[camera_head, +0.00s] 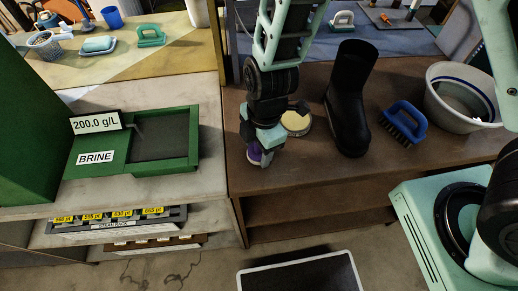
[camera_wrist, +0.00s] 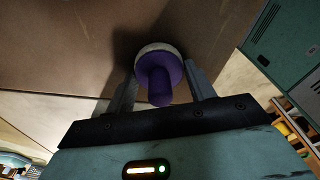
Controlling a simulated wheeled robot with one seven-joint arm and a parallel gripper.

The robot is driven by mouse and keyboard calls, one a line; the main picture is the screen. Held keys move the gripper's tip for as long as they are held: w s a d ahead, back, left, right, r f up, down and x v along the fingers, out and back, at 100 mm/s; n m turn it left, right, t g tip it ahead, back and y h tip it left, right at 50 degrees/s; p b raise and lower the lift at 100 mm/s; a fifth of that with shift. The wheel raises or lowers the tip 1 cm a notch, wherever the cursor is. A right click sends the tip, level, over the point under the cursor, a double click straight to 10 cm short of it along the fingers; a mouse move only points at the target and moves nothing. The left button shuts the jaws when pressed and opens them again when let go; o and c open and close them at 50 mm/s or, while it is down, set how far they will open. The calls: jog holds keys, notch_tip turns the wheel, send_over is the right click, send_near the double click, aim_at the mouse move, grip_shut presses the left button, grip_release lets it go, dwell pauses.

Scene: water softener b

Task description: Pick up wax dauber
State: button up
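The wax dauber (camera_wrist: 160,85) has a purple knob handle and a round purple base with a pale pad. It stands on the brown bench near its front left edge; in the head view only a purple bit (camera_head: 255,154) shows beneath my gripper. My gripper (camera_wrist: 162,86) points down at it, open, with one finger on each side of the dauber. In the wrist view a gap shows between the fingers and the handle. In the head view my gripper (camera_head: 258,152) hides most of the dauber.
A round tin with pale yellow contents (camera_head: 296,122) sits close right of my gripper. Further right are a black boot (camera_head: 350,100), a blue brush (camera_head: 404,122) and a white basin (camera_head: 462,95). A green brine box (camera_head: 140,145) stands on the left counter.

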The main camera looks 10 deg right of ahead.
jog(key=c, duration=0.4)
jog(key=shift+r, duration=0.1)
notch_tip(320, 180, up, 10)
jog(key=shift+f+b, duration=0.1)
jog(key=shift+b, duration=0.45)
jog(key=shift+o, duration=0.5)
